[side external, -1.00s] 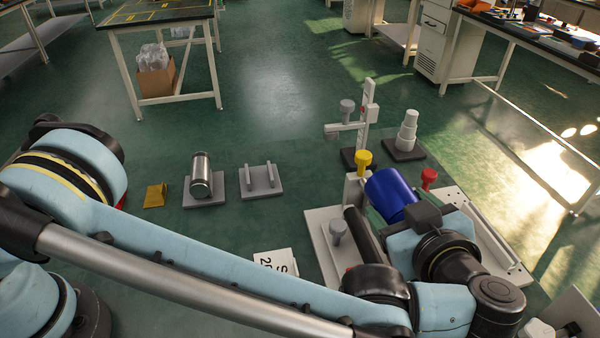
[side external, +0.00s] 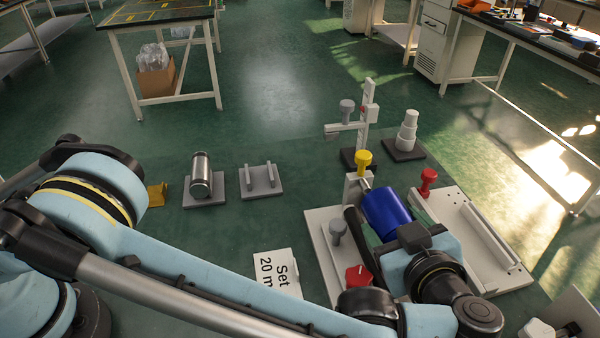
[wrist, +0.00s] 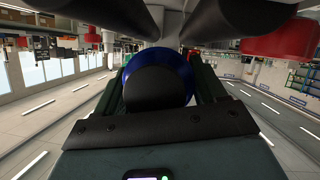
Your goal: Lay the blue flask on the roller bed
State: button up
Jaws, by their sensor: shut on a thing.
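My gripper (side external: 408,238) is shut on the blue flask (side external: 387,212), which lies sideways and tilted in the side view. The flask's blue end and dark round cap show in the wrist view (wrist: 186,66), between the fingers. The roller bed appears to be the pale plate (side external: 322,252) with a black roller (side external: 357,238) just left of the flask. Two dark roller-like bars (wrist: 238,22) cross the top of the upside-down wrist view, close to the flask. I cannot tell whether flask and rollers touch. The bed's right part is hidden behind flask and arm.
A yellow knob (side external: 363,158), grey knob (side external: 338,230) and red piece (side external: 358,277) are around the bed. A white-railed plate (side external: 480,245) and red knob (side external: 428,180) are to the right. Behind stand a post (side external: 367,120) and stacked white cylinder (side external: 408,128). A metal cylinder (side external: 201,172) lies left.

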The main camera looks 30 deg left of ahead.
jog(key=shift+f, duration=0.35)
jog(key=o, duration=1.3)
